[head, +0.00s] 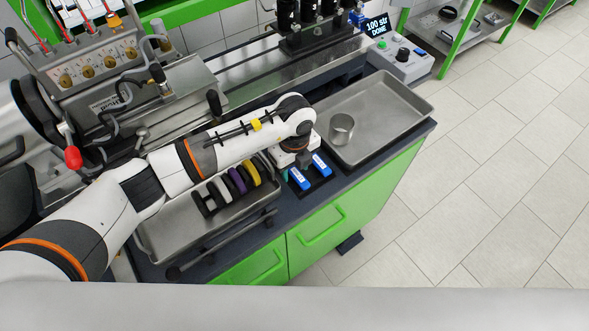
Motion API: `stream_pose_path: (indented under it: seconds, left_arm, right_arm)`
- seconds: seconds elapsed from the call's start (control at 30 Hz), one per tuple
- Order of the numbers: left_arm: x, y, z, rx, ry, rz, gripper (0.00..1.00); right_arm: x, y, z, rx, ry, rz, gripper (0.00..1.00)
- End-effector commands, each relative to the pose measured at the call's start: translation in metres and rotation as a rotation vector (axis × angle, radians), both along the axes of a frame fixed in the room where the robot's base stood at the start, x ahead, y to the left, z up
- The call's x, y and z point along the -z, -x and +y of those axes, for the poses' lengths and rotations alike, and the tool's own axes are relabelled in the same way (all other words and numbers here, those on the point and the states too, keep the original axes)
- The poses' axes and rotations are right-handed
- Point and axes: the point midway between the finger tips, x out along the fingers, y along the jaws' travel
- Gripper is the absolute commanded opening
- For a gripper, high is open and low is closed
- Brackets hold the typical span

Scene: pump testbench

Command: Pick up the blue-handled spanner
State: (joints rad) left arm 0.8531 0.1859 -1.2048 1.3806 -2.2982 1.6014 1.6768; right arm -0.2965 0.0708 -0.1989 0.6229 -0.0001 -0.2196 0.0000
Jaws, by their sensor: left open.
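Two blue pieces with pale markings, a left one (299,179) and a right one (321,165), lie in a dark holder at the bench's front edge. They are too small to tell whether either is the handle of the blue-handled spanner; no spanner head shows clearly. My left gripper (304,161) points down just above and behind these pieces, mostly hidden by its own wrist. It is open, and nothing shows held in it. I cannot tell whether it touches anything. My right gripper is not in view.
Left of the holder, a metal tray (165,243) holds several dark, purple and yellow rings. To the right, a wide metal tray (375,120) holds a metal cup (341,128). A control box (402,60) with a display reading "DONE" stands behind. Machinery fills the left.

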Motion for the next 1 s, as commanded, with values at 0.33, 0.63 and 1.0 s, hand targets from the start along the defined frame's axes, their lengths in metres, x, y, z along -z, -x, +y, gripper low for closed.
stream_pose_path:
  seconds: [0.33,0.63,1.0]
  left_arm:
    - [0.0,0.0,0.0,0.0,0.0,0.0,0.05]
    - [-0.001,0.0,0.0,0.0,0.001,-0.001,0.0]
    - [-0.045,-0.001,-0.001,0.003,0.002,-0.005,0.0]
  right_arm:
    - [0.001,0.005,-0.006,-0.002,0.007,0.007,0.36]
    - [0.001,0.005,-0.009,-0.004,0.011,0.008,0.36]
    - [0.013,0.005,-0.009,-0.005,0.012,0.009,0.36]
